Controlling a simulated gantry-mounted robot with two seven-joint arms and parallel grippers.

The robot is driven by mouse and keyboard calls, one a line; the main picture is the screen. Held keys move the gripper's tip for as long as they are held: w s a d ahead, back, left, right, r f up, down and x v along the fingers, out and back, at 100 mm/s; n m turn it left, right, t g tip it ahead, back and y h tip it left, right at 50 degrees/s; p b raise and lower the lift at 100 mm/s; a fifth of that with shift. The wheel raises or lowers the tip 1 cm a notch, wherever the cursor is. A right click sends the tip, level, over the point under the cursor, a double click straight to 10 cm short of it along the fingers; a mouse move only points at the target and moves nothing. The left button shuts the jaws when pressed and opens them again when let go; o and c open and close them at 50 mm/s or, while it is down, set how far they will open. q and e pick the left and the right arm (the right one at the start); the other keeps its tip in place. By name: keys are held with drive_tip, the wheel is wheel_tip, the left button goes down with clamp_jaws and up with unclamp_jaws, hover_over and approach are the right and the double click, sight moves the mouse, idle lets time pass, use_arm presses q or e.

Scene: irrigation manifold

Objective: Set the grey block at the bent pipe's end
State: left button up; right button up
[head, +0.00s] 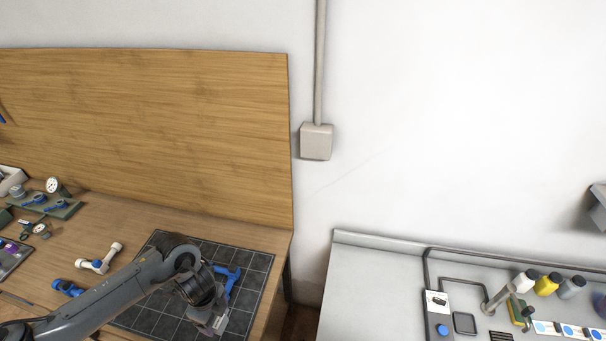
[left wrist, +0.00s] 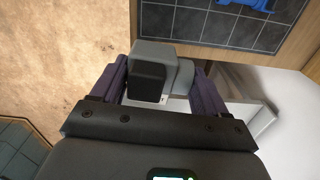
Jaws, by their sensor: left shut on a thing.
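My left gripper (head: 212,322) hangs over the front right part of the dark tiled mat. It also shows in the left wrist view (left wrist: 160,84), where its purple-grey fingers are shut on a grey block (left wrist: 152,50) with a darker near face. In the head view I cannot clearly tell the block from the gripper. A blue fitting (head: 233,275) lies on the mat, just behind the gripper, and its edge shows in the left wrist view (left wrist: 255,4). A white pipe piece with a blue middle (head: 98,260) lies left of the mat. I cannot tell which piece is the bent pipe.
The dark mat (head: 262,262) lies on the wooden bench, by its right edge. A gap separates the bench from a grey counter (head: 372,280) with bottles (head: 546,284) and other items. Several small parts and a gauge (head: 54,185) stand at the bench's left.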

use_arm(q)
drive_tip(key=shift+n, duration=0.4)
drive_tip(key=w+r, duration=0.1)
drive_tip(key=r, duration=0.1)
drive_tip(key=r+p, duration=0.1)
drive_tip(key=r, duration=0.2)
drive_tip(key=w+r+p, duration=0.1)
drive_tip(key=r, duration=0.2)
drive_tip(key=shift+w+d+r, duration=0.2)
drive_tip(key=shift+w+d, duration=0.1)
drive_tip(key=s+d+r+n+p, duration=0.2)
drive_tip(key=s+n, duration=0.4)
drive_tip(key=n, duration=1.4)
drive_tip(key=shift+s+r, duration=0.4)
drive_tip(key=shift+r, duration=0.15)
drive_tip(key=shift+d, duration=0.1)
